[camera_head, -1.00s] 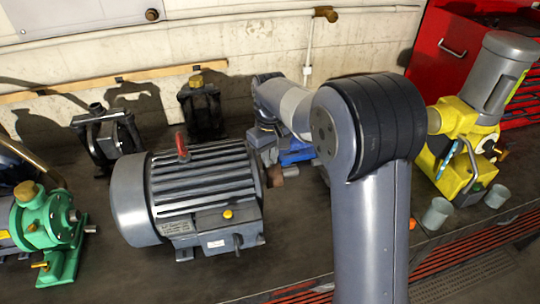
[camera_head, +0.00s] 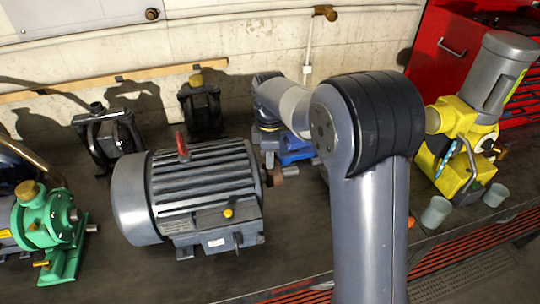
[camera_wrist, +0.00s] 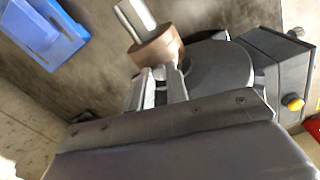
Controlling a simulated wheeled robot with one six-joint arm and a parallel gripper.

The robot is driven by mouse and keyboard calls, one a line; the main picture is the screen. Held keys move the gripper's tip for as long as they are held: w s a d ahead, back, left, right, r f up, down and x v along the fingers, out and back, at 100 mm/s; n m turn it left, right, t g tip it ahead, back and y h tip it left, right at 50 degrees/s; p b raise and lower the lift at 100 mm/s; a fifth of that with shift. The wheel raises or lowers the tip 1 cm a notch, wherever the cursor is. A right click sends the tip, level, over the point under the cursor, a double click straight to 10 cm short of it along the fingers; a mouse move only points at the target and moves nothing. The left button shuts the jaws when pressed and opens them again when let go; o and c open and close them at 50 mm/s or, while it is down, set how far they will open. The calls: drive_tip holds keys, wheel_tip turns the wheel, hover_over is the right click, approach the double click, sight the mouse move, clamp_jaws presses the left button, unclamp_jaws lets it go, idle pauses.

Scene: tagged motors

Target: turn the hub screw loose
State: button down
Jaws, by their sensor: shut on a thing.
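The grey finned motor (camera_head: 200,190) stands on the bench in the head view, its shaft end facing right. A brown hub (camera_head: 274,177) sits on that shaft. In the wrist view the hub (camera_wrist: 158,48) shows as a brown collar around the pale shaft (camera_wrist: 134,18). My gripper (camera_wrist: 161,76) has its two fingertips close together at the hub's rim. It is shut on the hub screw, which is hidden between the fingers. In the head view my wrist is above the hub and the fingertips are hard to make out.
A green pump (camera_head: 48,222) is on the left and a yellow machine (camera_head: 462,150) on the right. Two grey cups (camera_head: 436,212) stand near the bench's front edge. A blue object (camera_head: 292,148) lies behind the hub. Black brackets (camera_head: 105,135) stand at the back.

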drive_tip(key=shift+s+f+n, duration=0.1)
drive_tip(key=shift+f+n, duration=0.1)
drive_tip(key=shift+n, duration=1.5)
drive_tip(key=c, duration=1.4)
unclamp_jaws()
drive_tip(key=shift+r, duration=0.1)
drive_tip(key=shift+r, duration=0.1)
wheel_tip(320, 180, up, 11)
drive_tip(key=shift+f+b, duration=0.15)
drive_tip(key=shift+b, duration=0.6)
